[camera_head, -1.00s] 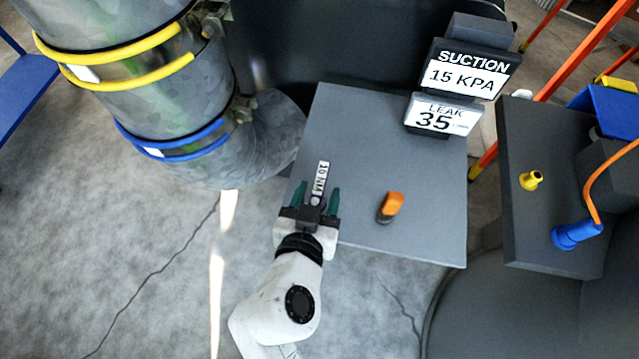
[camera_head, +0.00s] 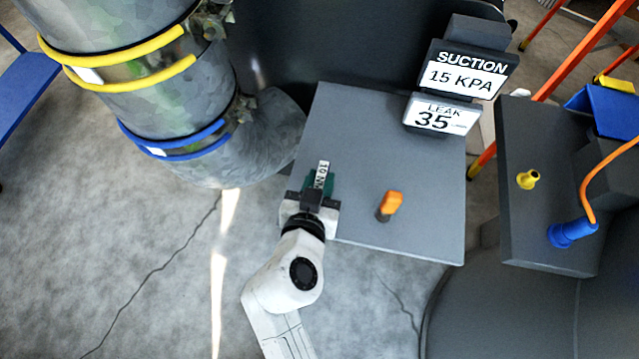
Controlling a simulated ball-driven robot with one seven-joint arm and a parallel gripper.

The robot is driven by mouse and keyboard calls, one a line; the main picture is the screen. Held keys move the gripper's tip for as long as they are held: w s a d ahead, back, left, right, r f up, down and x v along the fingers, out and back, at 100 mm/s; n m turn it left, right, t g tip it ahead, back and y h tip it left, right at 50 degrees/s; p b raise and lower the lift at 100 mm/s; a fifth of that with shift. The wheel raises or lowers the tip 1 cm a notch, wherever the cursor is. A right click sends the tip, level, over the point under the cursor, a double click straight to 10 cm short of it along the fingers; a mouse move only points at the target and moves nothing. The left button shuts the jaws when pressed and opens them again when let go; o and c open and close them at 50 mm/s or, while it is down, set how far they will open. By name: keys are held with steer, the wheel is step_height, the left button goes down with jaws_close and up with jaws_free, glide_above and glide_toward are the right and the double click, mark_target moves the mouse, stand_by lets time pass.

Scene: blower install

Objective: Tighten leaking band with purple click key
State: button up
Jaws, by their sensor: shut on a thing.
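My gripper (camera_head: 318,188) is at the left edge of the grey table (camera_head: 400,160), with its teal fingers shut on a tool with a white "10 NM" label (camera_head: 321,172). The tool's handle is mostly hidden by the gripper, and I see no clear purple on it. At upper left, a metal duct (camera_head: 190,92) carries a yellow band (camera_head: 135,82) and, lower down, a blue band (camera_head: 178,148). Both bands have clamp hardware on their right side. I cannot tell which one leaks. A sign reads "LEAK 35" (camera_head: 441,116).
An orange-topped object (camera_head: 391,204) stands on the table right of my gripper. A sign reads "SUCTION 15 KPA" (camera_head: 462,75). A dark side shelf (camera_head: 520,222) holds a yellow fitting (camera_head: 528,179) and a blue connector (camera_head: 572,233) with an orange hose. The table's middle is clear.

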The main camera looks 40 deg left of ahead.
jaws_close()
steer(key=shift+r, duration=0.1)
steer(key=shift+r, duration=0.55)
steer(key=s+d+r+b, duration=0.2)
steer(key=s+d+r, duration=0.7)
steer(key=s+r, duration=0.1)
steer(key=shift+s+d+r+b, duration=0.2)
steer(key=shift+s+r+b, duration=0.1)
steer(key=shift+r, duration=0.6)
